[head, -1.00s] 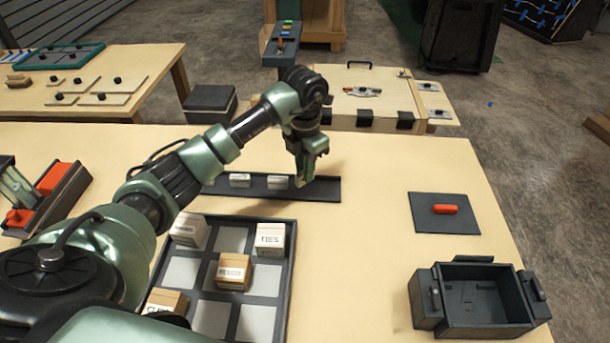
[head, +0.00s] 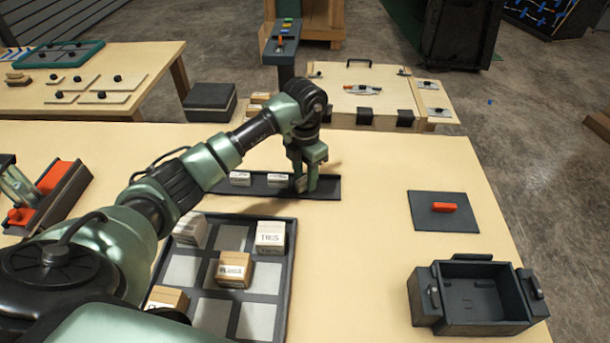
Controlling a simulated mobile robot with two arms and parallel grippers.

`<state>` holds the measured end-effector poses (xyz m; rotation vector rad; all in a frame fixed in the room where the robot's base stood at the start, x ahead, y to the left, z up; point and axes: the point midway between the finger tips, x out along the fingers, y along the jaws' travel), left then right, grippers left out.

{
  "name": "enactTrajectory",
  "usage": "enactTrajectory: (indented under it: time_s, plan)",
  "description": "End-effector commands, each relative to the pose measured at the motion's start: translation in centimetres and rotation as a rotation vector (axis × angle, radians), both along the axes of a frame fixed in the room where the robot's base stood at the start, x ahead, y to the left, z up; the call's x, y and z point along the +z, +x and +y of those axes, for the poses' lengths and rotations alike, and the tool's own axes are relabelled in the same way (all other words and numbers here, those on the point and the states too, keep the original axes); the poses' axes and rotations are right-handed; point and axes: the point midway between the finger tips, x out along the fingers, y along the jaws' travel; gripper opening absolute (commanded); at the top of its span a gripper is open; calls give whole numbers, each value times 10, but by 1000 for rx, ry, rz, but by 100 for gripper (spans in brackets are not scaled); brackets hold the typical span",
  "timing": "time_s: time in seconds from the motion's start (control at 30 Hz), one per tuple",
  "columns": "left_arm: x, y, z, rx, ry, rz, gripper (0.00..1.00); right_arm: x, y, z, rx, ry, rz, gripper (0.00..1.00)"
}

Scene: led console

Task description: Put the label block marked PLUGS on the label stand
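A tan block with a white label (head: 234,269) sits in the middle of the grid tray (head: 290,262). Its small print looks like PLUGS, but it is hard to read. A block marked TIES (head: 270,236) is behind it to the right. The long dark label stand (head: 328,189) lies behind the tray with two white-faced blocks, one at its left (head: 240,179) and one near its middle (head: 278,181). My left gripper (head: 305,184) points down over the stand, right of these blocks. Its fingers look apart, with nothing clearly held. My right gripper is out of view.
Other blocks stand in the tray at back left (head: 190,230) and front left (head: 166,300), the latter partly hidden by my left arm. A dark open box (head: 474,324) and a plate with a red handle (head: 444,225) are at right. The table between is clear.

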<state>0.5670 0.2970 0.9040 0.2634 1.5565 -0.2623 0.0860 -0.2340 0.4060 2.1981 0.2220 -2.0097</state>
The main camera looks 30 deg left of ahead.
Motion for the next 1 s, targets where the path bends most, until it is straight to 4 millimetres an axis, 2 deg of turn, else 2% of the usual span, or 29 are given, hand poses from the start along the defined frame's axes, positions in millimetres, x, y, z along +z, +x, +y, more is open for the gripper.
enactTrajectory:
  time_s: [0.17,0.4,0.6,0.77,1.0]
  plan:
    - [24,2,1,-1,1,-7,37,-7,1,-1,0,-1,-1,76]
    - [76,1,0,-1,1,-7,37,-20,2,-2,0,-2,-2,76]
    - [110,1,0,-1,1,-3,37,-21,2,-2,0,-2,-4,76]
    - [120,0,0,0,0,-1,37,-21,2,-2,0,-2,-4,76]
    - [121,0,0,0,-1,0,37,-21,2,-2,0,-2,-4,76]
